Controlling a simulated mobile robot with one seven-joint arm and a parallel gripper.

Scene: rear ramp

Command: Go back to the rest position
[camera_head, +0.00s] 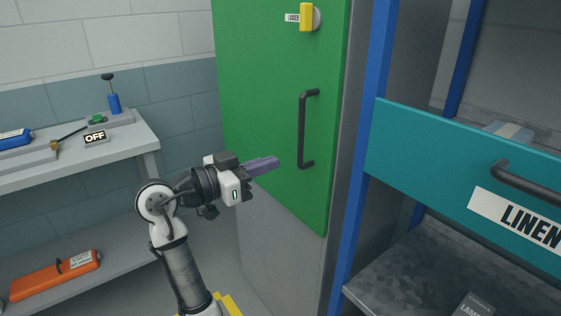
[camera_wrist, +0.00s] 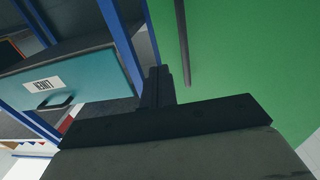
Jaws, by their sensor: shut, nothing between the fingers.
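My gripper (camera_head: 268,163) is shut and empty, with its purple-grey fingers together, pointing right at the green cabinet door. In the wrist view my gripper (camera_wrist: 158,80) also shows with its fingers together. The green door (camera_head: 265,90) is in front of the gripper, with a dark vertical handle (camera_head: 302,130) to the right of and above the fingertips. The fingers appear apart from the handle. In the wrist view the handle (camera_wrist: 184,45) runs above the fingers. A yellow latch (camera_head: 306,17) sits high on the door.
A teal drawer (camera_head: 420,150) labelled LINEN, with a dark handle (camera_head: 525,185), is in the blue-framed rack at right. A grey workbench (camera_head: 130,140) with an OFF sign (camera_head: 95,137) is at left. An orange case (camera_head: 55,275) lies on its lower shelf.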

